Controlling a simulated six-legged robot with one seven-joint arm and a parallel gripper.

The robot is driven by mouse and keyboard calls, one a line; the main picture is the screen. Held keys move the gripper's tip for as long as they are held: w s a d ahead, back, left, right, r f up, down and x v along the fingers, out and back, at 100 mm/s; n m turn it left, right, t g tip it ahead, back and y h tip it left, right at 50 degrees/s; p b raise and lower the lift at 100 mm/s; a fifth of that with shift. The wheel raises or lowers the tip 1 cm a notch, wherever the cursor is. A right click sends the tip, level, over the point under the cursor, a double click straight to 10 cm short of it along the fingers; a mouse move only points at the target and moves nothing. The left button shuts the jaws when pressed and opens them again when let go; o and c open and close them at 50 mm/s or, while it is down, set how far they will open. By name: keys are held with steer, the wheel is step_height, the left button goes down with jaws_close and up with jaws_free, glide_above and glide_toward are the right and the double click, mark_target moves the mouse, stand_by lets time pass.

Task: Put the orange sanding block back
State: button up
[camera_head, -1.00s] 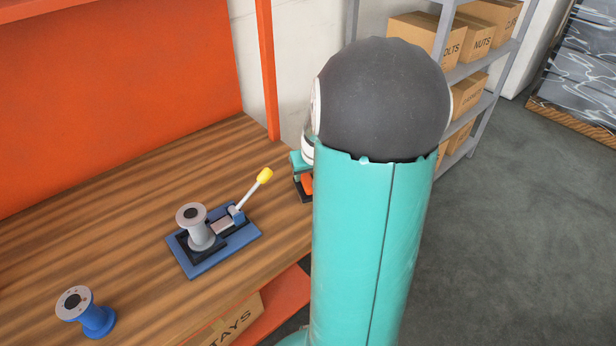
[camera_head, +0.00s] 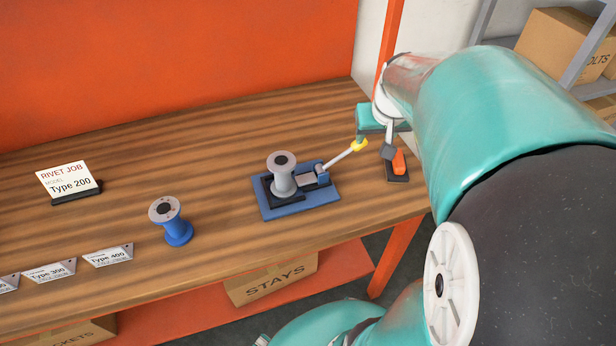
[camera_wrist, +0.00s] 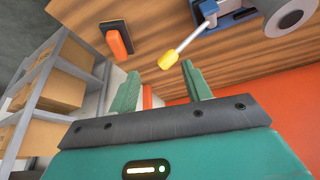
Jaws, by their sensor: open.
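The orange sanding block (camera_head: 398,161) sits on a dark pad (camera_head: 397,178) at the right end of the wooden bench. In the wrist view the block (camera_wrist: 119,40) lies on its pad (camera_wrist: 113,28) at upper left, apart from my fingers. My gripper (camera_wrist: 158,86) is open and empty, with its two green fingers spread. In the head view my gripper (camera_head: 384,128) is above the bench's right end, just behind the block, partly hidden by my arm. The yellow-tipped lever (camera_head: 358,146) of the blue fixture (camera_head: 320,203) is close to my gripper.
A grey spool (camera_head: 283,177) stands on the blue fixture. A blue spool (camera_head: 173,225), a Rivet Job sign (camera_head: 69,181) and small type cards (camera_head: 108,256) are further left. An orange post (camera_head: 391,30) rises behind my gripper. Shelves with boxes (camera_head: 565,48) stand at the right.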

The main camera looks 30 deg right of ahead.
steer(key=s+a+r+n, duration=0.1)
steer(key=s+a, duration=0.2)
steer(key=a, duration=0.4)
steer(key=s+a+r+n+y, duration=0.1)
steer(key=s+a+r, duration=0.1)
steer(key=a, duration=0.5)
steer(key=s+a+r+n+t, duration=0.1)
steer(key=s+a+n, duration=0.1)
steer(key=s+a, duration=0.2)
steer(key=a, duration=0.3)
steer(key=shift+s+a+r+y, duration=0.15)
steer(key=shift+a+r+y, duration=0.15)
steer(key=shift+y, duration=0.1)
steer(key=shift+d, duration=0.1)
